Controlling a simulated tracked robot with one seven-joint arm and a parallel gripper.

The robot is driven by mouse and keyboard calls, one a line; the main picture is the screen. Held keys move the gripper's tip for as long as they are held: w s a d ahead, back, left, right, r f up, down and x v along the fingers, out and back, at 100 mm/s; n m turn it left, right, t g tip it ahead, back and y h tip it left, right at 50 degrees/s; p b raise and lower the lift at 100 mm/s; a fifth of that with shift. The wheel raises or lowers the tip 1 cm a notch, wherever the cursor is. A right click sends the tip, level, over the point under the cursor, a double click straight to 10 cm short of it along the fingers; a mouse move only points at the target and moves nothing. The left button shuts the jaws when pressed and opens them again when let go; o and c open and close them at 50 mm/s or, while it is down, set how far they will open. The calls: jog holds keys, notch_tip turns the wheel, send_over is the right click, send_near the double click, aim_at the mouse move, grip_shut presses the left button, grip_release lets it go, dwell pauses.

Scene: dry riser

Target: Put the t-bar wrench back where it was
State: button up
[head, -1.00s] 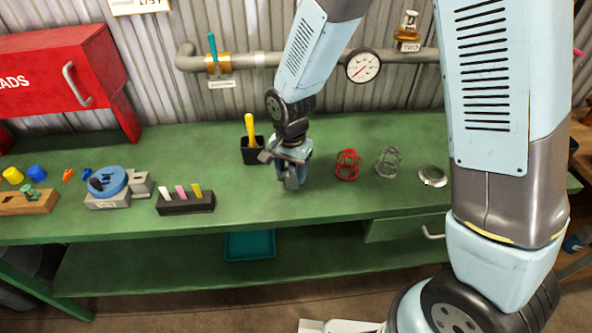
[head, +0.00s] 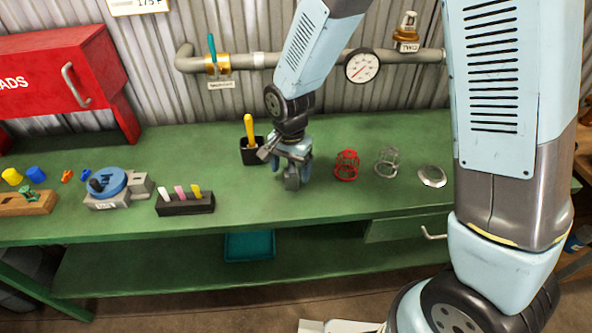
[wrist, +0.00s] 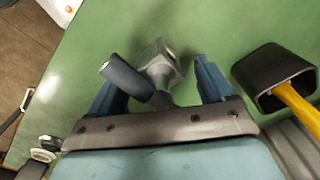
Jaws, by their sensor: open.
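The t-bar wrench (wrist: 160,66) shows in the wrist view as a grey block-like head with a dark round bar. It is between the two spread blue fingers of my gripper (wrist: 160,88), with gaps at the sides. In the head view my gripper (head: 291,166) is low over the green bench, just right of a black cup (head: 252,156). A grey part of the wrench (head: 292,183) shows below the fingers; the rest is hidden. I cannot tell exactly how it rests on the bench.
The black cup holds a yellow-handled tool (head: 249,128), close beside my gripper. A red cage (head: 347,165), a grey cage (head: 386,162) and a metal ring (head: 432,176) stand to the right. A dark block with coloured pegs (head: 186,203) is left. A pipe (head: 280,60) runs behind.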

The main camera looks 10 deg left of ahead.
notch_tip(320, 180, up, 11)
dwell(0.4)
jog(key=shift+d, duration=0.1)
jog(key=d+r+n+t, duration=0.2)
jog(key=d+r, duration=1.1)
jog(key=d, duration=0.4)
jog(key=s+d+r+t, duration=0.1)
jog(key=s+d+r, duration=0.2)
jog(key=s+d, duration=0.2)
jog(key=s+d+r+n+t, duration=0.1)
jog(key=s+d, duration=0.4)
jog(key=d, duration=0.5)
notch_tip(320, 180, up, 2)
jog(key=shift+s+r+n+t, duration=0.2)
jog(key=shift+s+n+t, duration=0.1)
jog(key=shift+t, duration=0.5)
jog(key=shift+s, duration=0.1)
